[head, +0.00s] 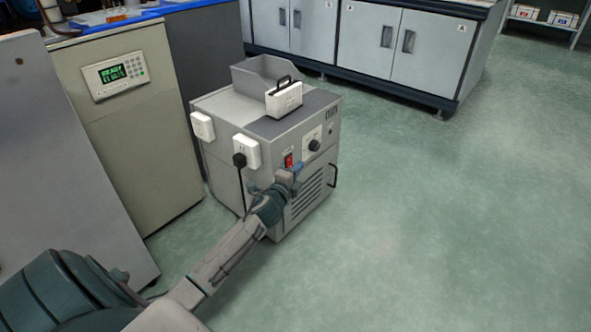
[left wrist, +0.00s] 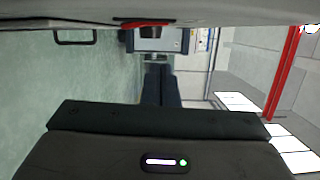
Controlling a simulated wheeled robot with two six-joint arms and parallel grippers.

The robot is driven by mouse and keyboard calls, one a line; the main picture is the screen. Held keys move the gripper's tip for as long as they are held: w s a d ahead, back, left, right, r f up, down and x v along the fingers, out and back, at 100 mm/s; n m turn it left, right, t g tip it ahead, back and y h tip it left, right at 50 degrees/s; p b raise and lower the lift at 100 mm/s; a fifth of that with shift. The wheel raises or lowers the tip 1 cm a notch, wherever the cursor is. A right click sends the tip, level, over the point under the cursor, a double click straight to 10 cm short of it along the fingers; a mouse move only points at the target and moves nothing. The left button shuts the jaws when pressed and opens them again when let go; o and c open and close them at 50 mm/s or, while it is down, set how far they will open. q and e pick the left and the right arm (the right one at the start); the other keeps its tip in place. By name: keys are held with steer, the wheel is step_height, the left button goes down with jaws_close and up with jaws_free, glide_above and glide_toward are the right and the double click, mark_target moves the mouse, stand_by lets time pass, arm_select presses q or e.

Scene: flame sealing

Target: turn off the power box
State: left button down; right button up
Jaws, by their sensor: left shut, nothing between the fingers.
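The power box (head: 258,127) is a grey metal cabinet standing on the floor in the middle of the head view. A red switch (head: 288,160) is on its front panel, with a round black knob (head: 314,145) to the right. My left gripper (head: 294,170) is in front of the panel, just below the switch, shut and empty. I cannot tell whether it touches the switch. In the left wrist view, its closed dark fingers (left wrist: 160,84) point away from the camera, and the red switch (left wrist: 148,25) shows edge-on on the panel. My right gripper is out of view.
A black plug with a cord (head: 240,160) sits in a white socket on the box's left side. A black handle (head: 333,175) sticks out at the box's right. A beige cabinet with a display (head: 117,75) stands at left. Floor to the right is clear.

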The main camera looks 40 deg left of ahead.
arm_select(q)
steer(key=s+d, duration=0.2)
steer(key=s, duration=0.8)
steer(key=shift+r, duration=0.15)
steer(key=shift+d, duration=0.1)
